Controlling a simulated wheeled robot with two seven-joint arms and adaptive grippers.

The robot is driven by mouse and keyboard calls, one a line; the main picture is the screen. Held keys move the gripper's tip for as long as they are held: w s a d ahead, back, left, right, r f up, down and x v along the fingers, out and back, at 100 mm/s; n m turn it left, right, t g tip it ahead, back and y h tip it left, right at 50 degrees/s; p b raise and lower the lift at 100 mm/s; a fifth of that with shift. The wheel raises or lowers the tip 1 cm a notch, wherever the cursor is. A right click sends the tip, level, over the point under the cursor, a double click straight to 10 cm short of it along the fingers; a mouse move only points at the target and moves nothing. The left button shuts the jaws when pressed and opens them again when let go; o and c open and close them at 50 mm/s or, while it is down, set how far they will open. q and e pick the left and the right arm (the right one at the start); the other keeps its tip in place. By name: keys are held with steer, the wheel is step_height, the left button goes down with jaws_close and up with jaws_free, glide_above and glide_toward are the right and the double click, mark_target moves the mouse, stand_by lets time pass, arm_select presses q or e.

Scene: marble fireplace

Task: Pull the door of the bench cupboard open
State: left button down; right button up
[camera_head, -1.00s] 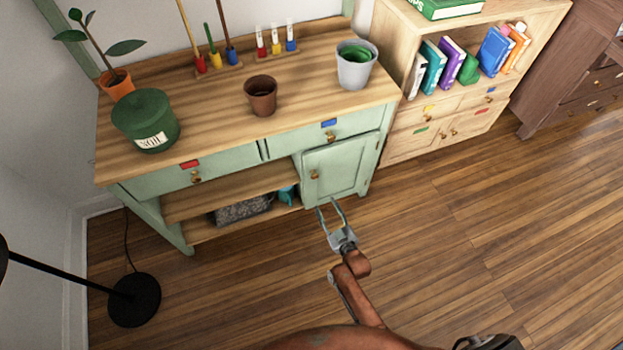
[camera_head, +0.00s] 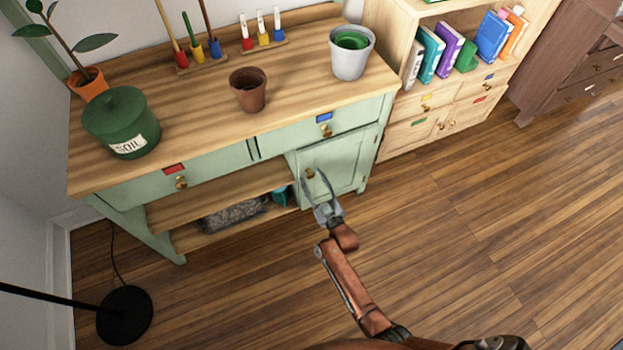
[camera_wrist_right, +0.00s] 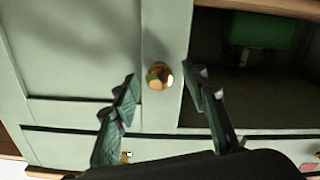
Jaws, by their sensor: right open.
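The bench cupboard's pale green door (camera_head: 340,165) is at the right end of the bench, below a drawer with a blue label, and it looks shut. Its round brass knob (camera_head: 310,173) sits near the door's left edge. My right gripper (camera_head: 315,180) is open, with its fingers at the knob in the head view. In the right wrist view the knob (camera_wrist_right: 160,75) lies between and just beyond the two open fingertips (camera_wrist_right: 163,82); I cannot tell whether either finger touches it. The fingers hide part of the door's lower left. My left gripper is not in view.
The bench top (camera_head: 200,100) carries a green soil pot (camera_head: 115,115), a brown pot (camera_head: 248,90) and a grey bucket (camera_head: 350,60). Open shelves (camera_head: 220,195) are left of the door. A black lamp base (camera_head: 125,315) stands lower left. The floor (camera_head: 470,220) on the right is clear.

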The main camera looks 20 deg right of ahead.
steer(key=shift+w+r, duration=0.1)
steer(key=shift+c, duration=0.5)
jaws_close()
